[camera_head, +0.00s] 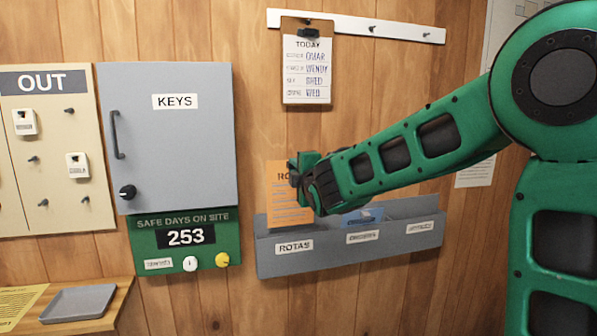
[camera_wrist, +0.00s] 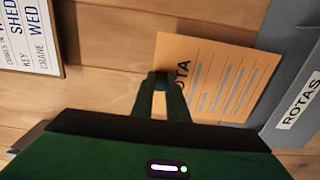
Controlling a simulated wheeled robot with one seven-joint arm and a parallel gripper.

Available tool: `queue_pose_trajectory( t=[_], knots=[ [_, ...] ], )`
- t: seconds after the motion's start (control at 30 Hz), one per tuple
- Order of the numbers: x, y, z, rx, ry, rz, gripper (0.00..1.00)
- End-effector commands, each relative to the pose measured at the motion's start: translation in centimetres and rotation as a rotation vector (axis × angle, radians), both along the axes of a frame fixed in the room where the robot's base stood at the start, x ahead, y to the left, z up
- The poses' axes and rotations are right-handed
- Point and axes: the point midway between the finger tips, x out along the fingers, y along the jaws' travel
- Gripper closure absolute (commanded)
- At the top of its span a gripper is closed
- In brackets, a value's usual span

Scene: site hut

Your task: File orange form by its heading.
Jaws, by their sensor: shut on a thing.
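The orange form (camera_head: 290,205) is upright, its heading starting "RO" in the head view and ending "TA" in the wrist view (camera_wrist: 205,80). My gripper (camera_head: 306,178) is shut on the form's edge near the heading; its fingers also show in the wrist view (camera_wrist: 160,88). The grey wall rack (camera_head: 300,262) has compartments labelled ROTAS, ORDERS and a third whose label is hard to read. The form stands at the ROTAS compartment, its lower edge hidden behind or just at the front wall. I cannot tell how deep it sits.
A blue item (camera_head: 362,217) sits in the middle compartment. A clipboard (camera_head: 307,70) hangs above on a white peg rail (camera_head: 400,30). A grey KEYS cabinet (camera_head: 170,150) and a green safe-days board (camera_head: 185,240) are at the left. A grey tray (camera_head: 78,303) lies on a shelf.

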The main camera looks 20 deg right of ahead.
Motion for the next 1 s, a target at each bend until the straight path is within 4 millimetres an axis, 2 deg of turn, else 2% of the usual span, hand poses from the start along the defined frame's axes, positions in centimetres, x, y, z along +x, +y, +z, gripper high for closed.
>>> queue_pose_trajectory(
  t=[0.37, 1.0],
  knots=[
    [0.0, -0.1, -0.3, 0.000, 0.001, -0.001, 1.00],
    [0.0, -0.2, -3.1, 0.000, 0.001, -0.002, 1.00]
  ],
)
